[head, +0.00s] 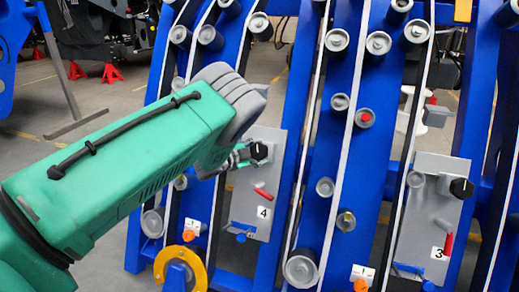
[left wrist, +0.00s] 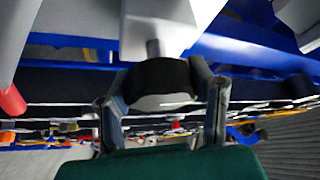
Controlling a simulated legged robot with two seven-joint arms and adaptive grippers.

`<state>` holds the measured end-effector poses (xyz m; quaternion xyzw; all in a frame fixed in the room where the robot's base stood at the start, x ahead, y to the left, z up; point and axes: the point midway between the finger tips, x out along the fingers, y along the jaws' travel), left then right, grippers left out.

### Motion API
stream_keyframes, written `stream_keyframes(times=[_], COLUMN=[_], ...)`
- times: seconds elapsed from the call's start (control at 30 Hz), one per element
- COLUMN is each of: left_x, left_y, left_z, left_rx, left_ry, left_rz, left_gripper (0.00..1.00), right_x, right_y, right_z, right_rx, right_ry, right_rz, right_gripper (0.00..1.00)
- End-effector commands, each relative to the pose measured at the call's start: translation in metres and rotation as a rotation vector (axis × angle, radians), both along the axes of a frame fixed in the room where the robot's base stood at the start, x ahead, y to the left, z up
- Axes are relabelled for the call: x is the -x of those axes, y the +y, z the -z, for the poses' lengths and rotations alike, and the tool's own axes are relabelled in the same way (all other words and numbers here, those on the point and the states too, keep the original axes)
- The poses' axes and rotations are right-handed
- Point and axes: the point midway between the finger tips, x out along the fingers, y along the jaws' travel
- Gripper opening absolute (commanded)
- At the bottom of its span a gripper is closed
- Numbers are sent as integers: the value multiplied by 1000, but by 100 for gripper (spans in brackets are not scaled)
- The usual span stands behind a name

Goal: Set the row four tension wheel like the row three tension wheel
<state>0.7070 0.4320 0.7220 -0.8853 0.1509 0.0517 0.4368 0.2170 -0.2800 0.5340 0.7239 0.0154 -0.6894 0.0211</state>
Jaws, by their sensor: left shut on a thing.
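The row four tension wheel is a black knob (head: 259,151) at the top of the grey plate (head: 250,222) marked 4. My left gripper (head: 241,157) is at its left side, shut on it. In the left wrist view the black knob (left wrist: 160,78) on its short grey shaft sits between the two fingers of my left gripper (left wrist: 162,108). The row three tension wheel is a black knob (head: 461,188) on the right side of the grey plate (head: 425,225) marked 3, untouched. The exact turn of either knob is too small to tell. My right gripper is not in view.
A slanted red handle (head: 263,193) sits below the row four knob. A steeper red handle (head: 449,244) sits below the row three knob. Blue frame arms with grey rollers and belts stand close around both plates. Open floor (head: 110,100) lies at the left.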

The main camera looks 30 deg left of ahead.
Motion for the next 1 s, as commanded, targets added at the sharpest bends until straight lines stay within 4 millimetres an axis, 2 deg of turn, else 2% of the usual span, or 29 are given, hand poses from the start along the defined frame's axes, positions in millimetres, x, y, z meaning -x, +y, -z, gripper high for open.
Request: stream_keyframes(times=[0.33, 0.87, 0.9, 0.93, 0.97, 1.0], left_x=[1, 1, 1, 1, 1, 1], left_y=[-2, -3, -3, -3, -3, -2], left_z=[2, 4, 4, 4, 4, 3], left_rx=[-116, -134, -134, -134, -135, -134], left_ry=[32, 38, 38, 38, 39, 38], left_rz=[73, 86, 86, 86, 85, 84], left_gripper=[20, 20, 56, 66, 71, 71], right_x=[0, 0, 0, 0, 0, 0], right_y=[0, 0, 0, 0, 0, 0], right_z=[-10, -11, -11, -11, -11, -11], right_rx=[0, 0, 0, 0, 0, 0], right_ry=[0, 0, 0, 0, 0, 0], right_rz=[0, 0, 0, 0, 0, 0], right_gripper=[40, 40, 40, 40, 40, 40])
